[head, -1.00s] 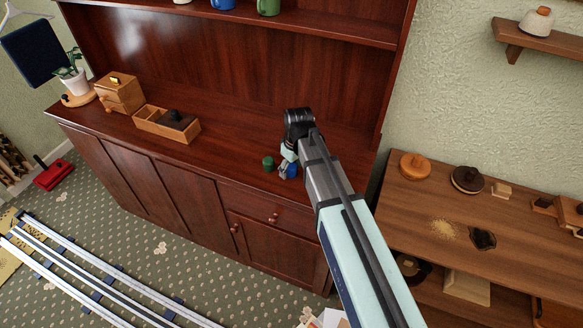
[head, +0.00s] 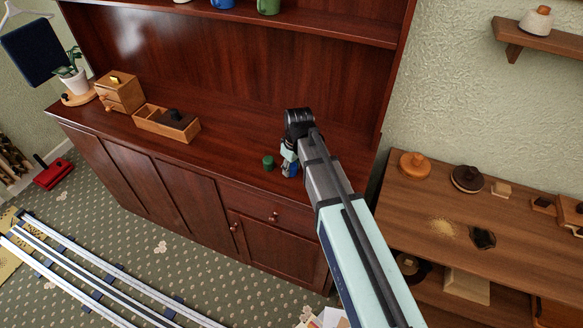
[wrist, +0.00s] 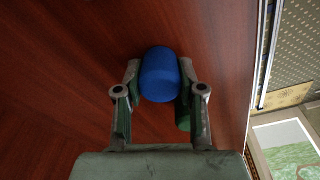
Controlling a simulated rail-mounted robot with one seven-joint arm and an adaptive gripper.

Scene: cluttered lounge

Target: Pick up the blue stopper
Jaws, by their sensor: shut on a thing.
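The blue stopper (wrist: 159,74) is a rounded blue piece between the two fingertips of my gripper (wrist: 160,82) in the wrist view. The fingers are shut on its sides. In the head view the blue stopper (head: 291,171) is partly hidden by my arm, low at the right part of the cabinet's wooden top. A green stopper (head: 268,163) stands on the top just left of it. In the wrist view the green one (wrist: 183,119) is partly hidden behind the right finger. I cannot tell whether the blue stopper touches the wood.
The cabinet top (head: 235,142) is clear to the left as far as an open wooden box (head: 151,127). A small drawer box (head: 121,93) and a potted plant (head: 76,80) stand farther left. A lower side table (head: 400,205) with several small items is at the right.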

